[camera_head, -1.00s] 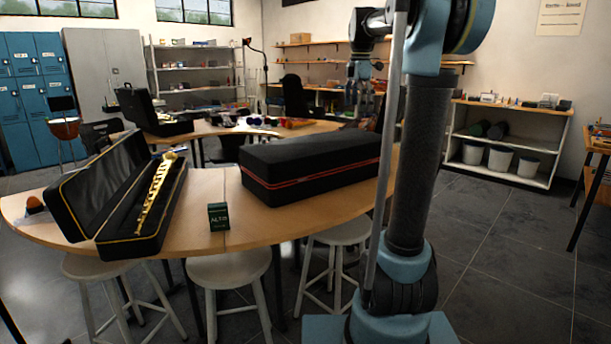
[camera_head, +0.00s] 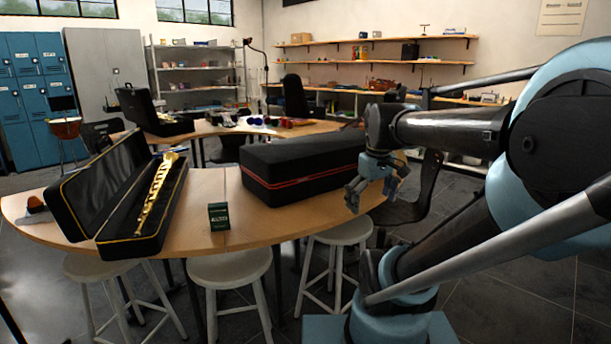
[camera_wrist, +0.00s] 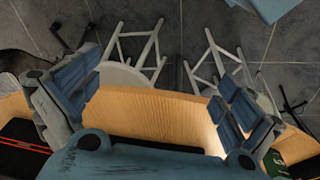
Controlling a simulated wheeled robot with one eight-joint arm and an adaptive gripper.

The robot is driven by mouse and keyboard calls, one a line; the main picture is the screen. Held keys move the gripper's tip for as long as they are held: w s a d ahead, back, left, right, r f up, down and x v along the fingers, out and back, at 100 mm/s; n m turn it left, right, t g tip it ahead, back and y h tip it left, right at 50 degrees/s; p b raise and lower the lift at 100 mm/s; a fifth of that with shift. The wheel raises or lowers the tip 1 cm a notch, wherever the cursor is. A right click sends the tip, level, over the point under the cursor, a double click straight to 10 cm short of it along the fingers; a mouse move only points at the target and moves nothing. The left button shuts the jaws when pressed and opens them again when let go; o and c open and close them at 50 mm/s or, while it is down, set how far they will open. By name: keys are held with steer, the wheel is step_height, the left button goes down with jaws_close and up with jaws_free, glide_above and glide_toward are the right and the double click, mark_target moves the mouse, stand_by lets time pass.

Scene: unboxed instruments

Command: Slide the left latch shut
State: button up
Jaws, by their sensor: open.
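My gripper (camera_head: 372,192) is open and empty, above the table's right part, near the right end of the closed black case (camera_head: 300,168) with red trim. Its spread fingers also show in the wrist view (camera_wrist: 155,88), with the table edge and floor beyond them. An open black case (camera_head: 130,240) with gold edging stands at the table's left, its lid tilted back. A gold wind instrument (camera_head: 157,195) lies in it. No latch can be made out on either case; any latch is too small or hidden.
A small dark green box (camera_head: 218,217) stands on the curved wooden table (camera_head: 260,232) between the cases. Stools (camera_head: 230,270) stand below its front edge. Another table with an open case (camera_head: 150,115) is behind. Tabletop around the green box is clear.

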steer(key=s+f+m, duration=0.5)
steer(key=s+f, duration=0.2)
steer(key=f, duration=0.4)
steer(key=shift+s+d+f, duration=0.2)
steer(key=shift+s, duration=0.15)
